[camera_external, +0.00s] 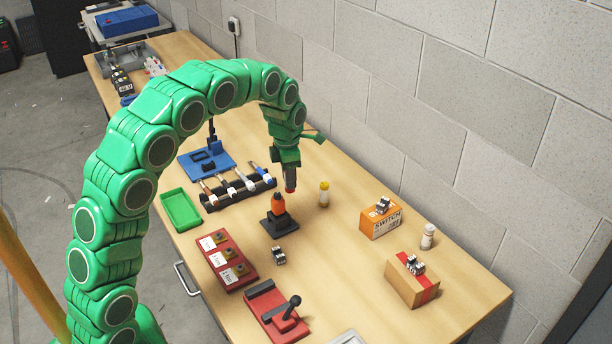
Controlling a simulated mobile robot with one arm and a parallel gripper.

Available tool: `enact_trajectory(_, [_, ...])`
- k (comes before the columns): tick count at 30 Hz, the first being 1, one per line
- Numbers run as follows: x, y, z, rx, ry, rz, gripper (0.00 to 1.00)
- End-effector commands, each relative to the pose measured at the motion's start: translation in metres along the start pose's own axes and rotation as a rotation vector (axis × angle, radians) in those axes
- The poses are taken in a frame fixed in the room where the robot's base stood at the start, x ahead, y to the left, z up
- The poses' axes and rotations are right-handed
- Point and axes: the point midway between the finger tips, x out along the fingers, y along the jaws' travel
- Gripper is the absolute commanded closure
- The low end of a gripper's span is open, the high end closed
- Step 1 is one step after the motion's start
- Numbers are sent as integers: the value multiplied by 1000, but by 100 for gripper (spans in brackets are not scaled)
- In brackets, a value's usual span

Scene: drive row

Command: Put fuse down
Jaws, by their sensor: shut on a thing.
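My green arm arches over the table and my gripper (290,168) points down above its middle. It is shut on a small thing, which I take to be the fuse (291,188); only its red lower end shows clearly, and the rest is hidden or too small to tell. The held fuse appears to be above the table, behind an orange-topped black stand (278,222) and left of an upright cylinder with a yellow top (324,193). I cannot tell the exact height.
In front are a red block with labels (227,262) and a red lever box (276,317). An orange box (380,221), a white-topped bottle (428,237) and a cardboard box (408,285) stand right.

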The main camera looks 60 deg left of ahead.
Motion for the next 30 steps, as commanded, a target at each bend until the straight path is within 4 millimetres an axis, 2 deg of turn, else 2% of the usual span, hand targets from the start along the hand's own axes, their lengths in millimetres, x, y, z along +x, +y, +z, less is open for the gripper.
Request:
enact_trajectory(6, [3,65,-10,-36,-1,8,100])
enact_trajectory(12, [9,113,-28,-81,13,22,100])
enact_trajectory(19, [13,136,-38,-106,23,31,100])
enact_trajectory(30, [28,161,-17,-108,23,31,100])
